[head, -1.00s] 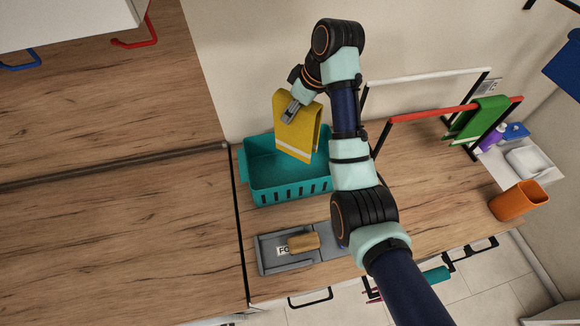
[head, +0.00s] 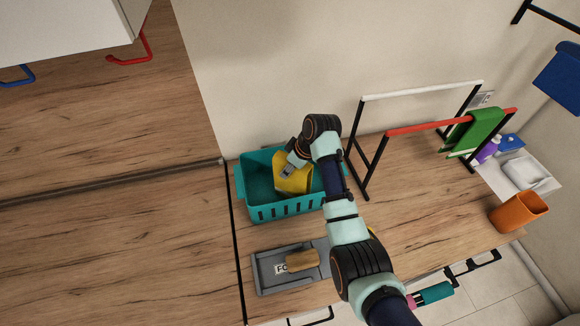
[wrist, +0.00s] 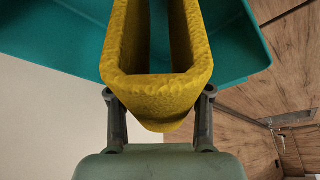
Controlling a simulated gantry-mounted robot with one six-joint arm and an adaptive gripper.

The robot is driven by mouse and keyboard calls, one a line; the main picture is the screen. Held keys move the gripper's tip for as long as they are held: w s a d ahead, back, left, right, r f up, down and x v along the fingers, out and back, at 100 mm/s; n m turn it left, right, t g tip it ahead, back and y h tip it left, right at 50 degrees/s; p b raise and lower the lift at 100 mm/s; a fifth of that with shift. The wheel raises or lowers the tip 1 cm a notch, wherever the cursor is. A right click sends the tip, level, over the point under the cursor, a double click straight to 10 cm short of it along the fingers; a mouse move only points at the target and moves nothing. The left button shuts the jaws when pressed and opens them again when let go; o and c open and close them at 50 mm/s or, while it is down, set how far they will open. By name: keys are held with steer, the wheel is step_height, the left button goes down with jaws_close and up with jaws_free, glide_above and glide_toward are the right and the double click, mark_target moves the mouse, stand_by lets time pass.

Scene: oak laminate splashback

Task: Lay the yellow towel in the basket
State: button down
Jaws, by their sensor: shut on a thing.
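The yellow towel (head: 291,180) hangs folded from my gripper (head: 290,171), its lower part inside the teal basket (head: 283,209). In the wrist view, the towel (wrist: 158,93) shows as a folded loop between the two fingers of my gripper (wrist: 158,115), which are shut on it. The basket (wrist: 232,40) lies beyond the towel there. The basket stands on the wooden counter against the wall. Whether the towel touches the basket floor cannot be told.
A grey tray (head: 262,272) with a tan block (head: 302,260) lies in front of the basket. To the right stand a rack with a white bar (head: 420,91), a red-barred rack (head: 430,126) holding a green towel (head: 478,130), and an orange cup (head: 517,211).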

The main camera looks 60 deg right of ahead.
steer(key=c, duration=0.5)
jaws_free()
steer(key=p+v, duration=0.1)
steer(key=v, duration=1.1)
steer(key=shift+r, duration=0.1)
